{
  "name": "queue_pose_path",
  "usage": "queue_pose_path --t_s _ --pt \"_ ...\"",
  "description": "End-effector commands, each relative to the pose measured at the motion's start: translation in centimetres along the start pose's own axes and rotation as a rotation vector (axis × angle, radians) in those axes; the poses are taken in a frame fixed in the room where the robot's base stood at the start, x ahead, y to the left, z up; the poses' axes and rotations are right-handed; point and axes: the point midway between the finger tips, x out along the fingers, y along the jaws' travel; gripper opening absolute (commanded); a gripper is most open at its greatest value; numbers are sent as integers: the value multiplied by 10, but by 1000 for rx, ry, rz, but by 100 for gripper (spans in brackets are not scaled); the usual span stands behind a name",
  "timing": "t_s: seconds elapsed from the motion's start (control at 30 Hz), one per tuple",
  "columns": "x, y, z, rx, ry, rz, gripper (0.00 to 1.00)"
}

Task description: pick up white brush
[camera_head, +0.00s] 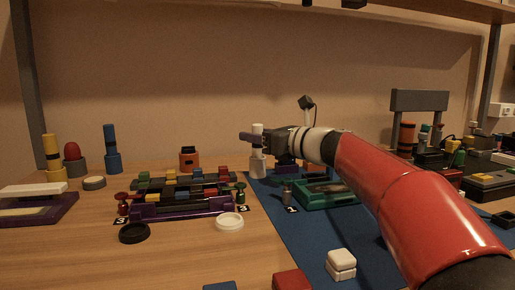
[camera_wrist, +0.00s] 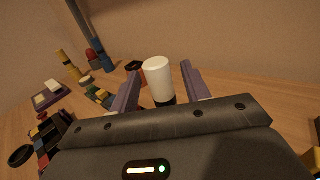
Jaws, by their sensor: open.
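The white brush (camera_head: 258,165) stands upright on the table near the left edge of the blue mat. In the wrist view its white rounded top (camera_wrist: 157,75) shows between my two purple fingers, with a dark part below. My gripper (camera_head: 248,136) is open, level with the brush's upper part, with a finger on either side of it. In the wrist view my gripper (camera_wrist: 161,70) shows a gap between the right finger and the brush; the left finger is closer. The brush's lower part is hidden there.
A purple rack (camera_head: 185,210) with several coloured pieces stands to the left. A green tray (camera_head: 312,198) lies on the blue mat (camera_head: 300,240) to the right. An orange container (camera_head: 189,160) stands behind the rack. The front-left table is mostly clear.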

Motion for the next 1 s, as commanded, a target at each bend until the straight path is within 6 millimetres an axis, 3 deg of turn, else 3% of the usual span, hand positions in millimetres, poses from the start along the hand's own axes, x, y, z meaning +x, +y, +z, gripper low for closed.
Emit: queue_pose_path --t_s 0.27,0.6,0.87,1.0 --pt "2 0 0 0 0 -1 45" --pt "2 0 0 0 0 -1 1" --pt "2 0 3 -1 0 -1 1" --pt "2 0 23 -3 -1 -1 1"
